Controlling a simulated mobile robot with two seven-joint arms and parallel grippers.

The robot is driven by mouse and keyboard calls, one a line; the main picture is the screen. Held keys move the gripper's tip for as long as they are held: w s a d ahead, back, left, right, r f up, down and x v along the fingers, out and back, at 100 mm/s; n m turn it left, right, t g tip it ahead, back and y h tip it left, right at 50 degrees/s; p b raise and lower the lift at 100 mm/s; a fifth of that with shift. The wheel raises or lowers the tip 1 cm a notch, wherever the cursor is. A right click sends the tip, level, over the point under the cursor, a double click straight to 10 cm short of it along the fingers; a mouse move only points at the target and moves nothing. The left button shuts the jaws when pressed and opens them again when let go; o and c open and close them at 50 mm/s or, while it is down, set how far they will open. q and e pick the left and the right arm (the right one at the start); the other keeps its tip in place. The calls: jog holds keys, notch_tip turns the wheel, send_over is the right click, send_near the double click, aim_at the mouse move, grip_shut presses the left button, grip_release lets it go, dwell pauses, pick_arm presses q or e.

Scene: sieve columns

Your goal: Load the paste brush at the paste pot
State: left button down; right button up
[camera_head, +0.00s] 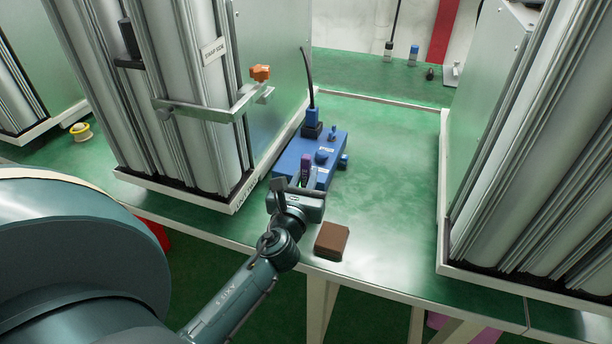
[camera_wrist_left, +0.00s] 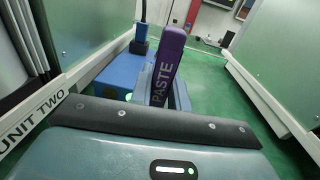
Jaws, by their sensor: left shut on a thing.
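The paste brush shows its purple handle, lettered PASTE, in the left wrist view (camera_wrist_left: 168,68). A small part of its purple shows in the head view (camera_head: 305,160). My left gripper (camera_head: 305,180) is shut on the handle, which stands roughly upright between the fingers. The gripper is at the near end of a blue box (camera_head: 328,150); I cannot tell whether they touch. The brush's bristles are hidden. I cannot pick out the paste pot in either view. My right gripper is not in view.
Tall metal sieve columns stand left (camera_head: 190,90) and right (camera_head: 530,160) of the green bench (camera_head: 390,210). A clamp with an orange knob (camera_head: 260,72) juts from the left one. A brown block (camera_head: 331,241) lies by the front edge. The bench between the columns is mostly clear.

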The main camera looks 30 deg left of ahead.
aim_at(306, 156)
pick_arm(q)
jog(key=shift+r+p, duration=0.4)
jog(key=shift+p, duration=0.3)
jog(key=shift+r+p, duration=0.75)
jog(key=shift+r, duration=0.05)
jog(key=shift+r+p, duration=0.7)
jog(key=shift+p, duration=0.05)
notch_tip(306, 156, up, 2)
jog(key=shift+r+p, duration=0.1)
jog(key=shift+p, duration=0.95)
jog(key=shift+r+p, duration=0.45)
jog(key=shift+p, duration=0.1)
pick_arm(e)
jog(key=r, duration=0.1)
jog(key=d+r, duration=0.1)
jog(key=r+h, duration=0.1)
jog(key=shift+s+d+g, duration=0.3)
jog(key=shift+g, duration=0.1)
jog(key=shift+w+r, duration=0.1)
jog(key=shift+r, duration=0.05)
